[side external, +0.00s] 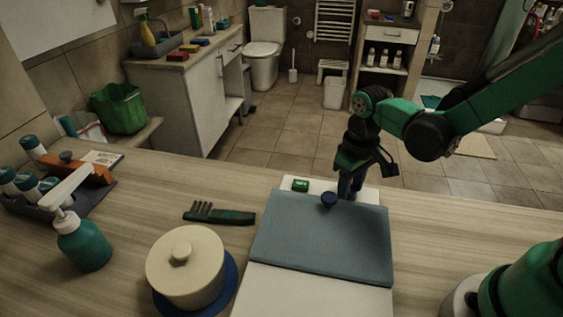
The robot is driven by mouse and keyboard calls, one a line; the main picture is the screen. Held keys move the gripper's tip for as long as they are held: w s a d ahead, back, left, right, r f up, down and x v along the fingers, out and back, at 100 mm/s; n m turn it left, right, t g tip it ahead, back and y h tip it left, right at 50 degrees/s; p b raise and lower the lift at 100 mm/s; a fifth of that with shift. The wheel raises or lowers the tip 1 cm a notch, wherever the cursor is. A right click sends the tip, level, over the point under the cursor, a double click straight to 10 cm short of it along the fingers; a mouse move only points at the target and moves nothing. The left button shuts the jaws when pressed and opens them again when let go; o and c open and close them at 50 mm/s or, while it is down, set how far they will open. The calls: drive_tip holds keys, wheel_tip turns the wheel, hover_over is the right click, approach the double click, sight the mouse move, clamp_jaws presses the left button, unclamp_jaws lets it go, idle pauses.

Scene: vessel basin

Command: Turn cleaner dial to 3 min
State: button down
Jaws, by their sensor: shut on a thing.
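The cleaner is a low white box (311,299) with a blue-grey lid (322,245) on the wooden counter. A round dark blue knob (328,199) stands at the lid's back edge. A small green display (300,185) sits on the white strip behind the lid; its text is too small to read. My gripper (350,190) points down at the back right of the cleaner, on that strip, just right of the blue knob. It is shut on what appears to be the dial, which the fingers mostly hide. The dial's setting cannot be read.
A cream lidded pot (185,268) on a blue base (228,285) and a green comb (219,214) lie left of the cleaner. A teal pump bottle (83,243) and a rack of bottles (50,207) stand farther left. The counter right of the cleaner is mostly clear.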

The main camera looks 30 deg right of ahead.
drive_tip(key=m, duration=0.5)
drive_tip(key=shift+a+m, duration=0.1)
drive_tip(key=shift+m, duration=0.6)
drive_tip(key=shift+c, duration=2.3)
unclamp_jaws()
drive_tip(key=shift+r, duration=0.1)
drive_tip(key=shift+r, duration=2.7)
